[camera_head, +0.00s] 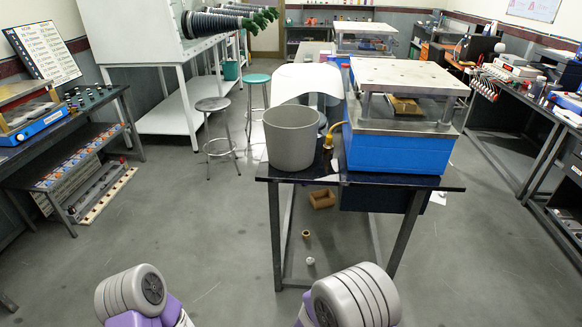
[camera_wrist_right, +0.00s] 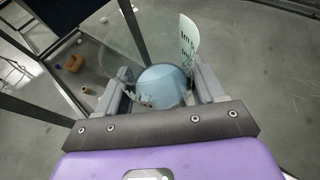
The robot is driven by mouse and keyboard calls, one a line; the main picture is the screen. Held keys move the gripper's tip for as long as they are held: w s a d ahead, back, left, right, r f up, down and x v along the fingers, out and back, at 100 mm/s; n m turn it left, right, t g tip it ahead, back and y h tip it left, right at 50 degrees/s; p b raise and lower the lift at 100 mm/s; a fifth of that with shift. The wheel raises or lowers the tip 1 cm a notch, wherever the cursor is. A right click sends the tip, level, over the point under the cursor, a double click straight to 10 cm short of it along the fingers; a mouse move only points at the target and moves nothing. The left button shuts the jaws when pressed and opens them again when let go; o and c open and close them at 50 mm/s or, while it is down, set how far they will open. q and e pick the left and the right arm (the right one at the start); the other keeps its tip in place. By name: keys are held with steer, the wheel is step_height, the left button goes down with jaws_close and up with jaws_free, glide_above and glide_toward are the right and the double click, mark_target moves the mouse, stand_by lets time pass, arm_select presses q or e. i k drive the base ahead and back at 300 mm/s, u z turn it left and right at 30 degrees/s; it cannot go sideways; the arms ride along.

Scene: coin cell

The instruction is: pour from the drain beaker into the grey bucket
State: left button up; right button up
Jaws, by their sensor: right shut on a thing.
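The grey bucket (camera_head: 291,140) stands upright on the front left corner of the dark bench in the head view. I look slightly down at it and cannot see its bottom. In the right wrist view my right gripper (camera_wrist_right: 158,84) is shut on the clear drain beaker (camera_wrist_right: 165,86), with a finger on each side. Pale blue shows inside the beaker, and a white label with dark marks rises beside it. I cannot tell the beaker's tilt. The bucket is not seen in the wrist view. My left gripper is out of view.
A blue press-like machine (camera_head: 395,145) with a metal plate on top stands right of the bucket, close to it. A yellow-necked bottle (camera_head: 329,150) stands between them. A brown box (camera_head: 322,198) and small pieces lie below the bench. The floor in front is clear.

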mark_target(290, 131)
steer(key=k, duration=0.65)
steer(key=u, duration=0.3)
steer(key=i, duration=1.55)
steer(key=z, duration=0.45)
